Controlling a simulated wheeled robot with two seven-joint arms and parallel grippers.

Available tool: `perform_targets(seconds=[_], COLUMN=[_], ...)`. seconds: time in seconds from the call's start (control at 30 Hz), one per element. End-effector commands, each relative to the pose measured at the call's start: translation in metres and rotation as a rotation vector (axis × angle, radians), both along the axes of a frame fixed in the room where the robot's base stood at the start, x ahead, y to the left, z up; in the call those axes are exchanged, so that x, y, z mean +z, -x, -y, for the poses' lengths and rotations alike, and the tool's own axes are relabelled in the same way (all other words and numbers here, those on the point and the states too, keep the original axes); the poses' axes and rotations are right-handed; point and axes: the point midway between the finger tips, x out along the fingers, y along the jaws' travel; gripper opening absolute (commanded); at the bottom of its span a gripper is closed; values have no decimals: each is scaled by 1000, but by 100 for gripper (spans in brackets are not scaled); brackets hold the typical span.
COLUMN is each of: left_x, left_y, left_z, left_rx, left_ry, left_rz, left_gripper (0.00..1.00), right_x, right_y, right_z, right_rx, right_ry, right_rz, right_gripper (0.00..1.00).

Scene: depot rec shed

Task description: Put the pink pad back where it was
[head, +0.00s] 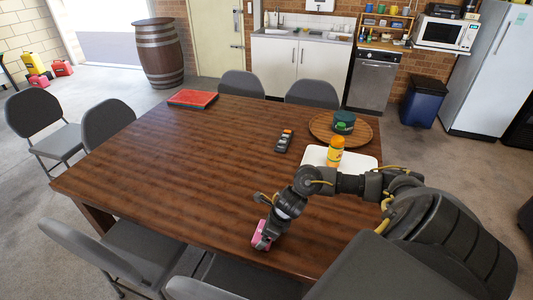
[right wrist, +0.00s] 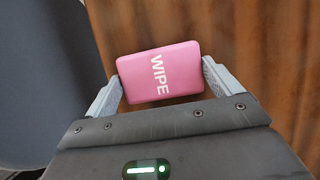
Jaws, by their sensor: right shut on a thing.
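The pink pad (head: 262,236), marked "WIPE", is in my right gripper near the front edge of the brown wooden table (head: 180,165). In the right wrist view the pad (right wrist: 160,85) lies between the two pale fingers of my right gripper (right wrist: 160,82), which is shut on it. Wood shows beneath and beyond the pad. I cannot tell whether the pad touches the tabletop. My left gripper is not in view.
A white board (head: 315,155) bears a yellow-orange bottle (head: 335,152). A round wooden tray (head: 362,135) holds a green-lidded tin (head: 343,122). A black remote (head: 284,141) and a red tray (head: 193,98) lie on the table. Grey chairs (head: 105,250) surround it. The table's left half is mostly clear.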

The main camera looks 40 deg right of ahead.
Motion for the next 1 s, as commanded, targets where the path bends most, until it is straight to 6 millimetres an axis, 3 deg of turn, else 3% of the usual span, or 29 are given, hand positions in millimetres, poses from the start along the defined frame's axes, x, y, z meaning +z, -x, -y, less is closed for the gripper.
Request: perform_targets(seconds=[0.37,0.4,0.47,0.8,1.0], left_x=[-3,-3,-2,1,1], left_y=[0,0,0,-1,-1], left_z=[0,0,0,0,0], left_rx=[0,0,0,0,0], left_ry=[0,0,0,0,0], left_rz=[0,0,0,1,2], left_gripper=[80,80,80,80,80], right_x=[-6,-6,-4,2,35], right_y=[0,0,0,1,12], right_z=[0,0,0,1,8], right_rx=[1,1,1,1,4], right_ry=[0,0,0,1,3], right_rz=[1,1,1,3,6], right_gripper=[69,91,99,100,100])
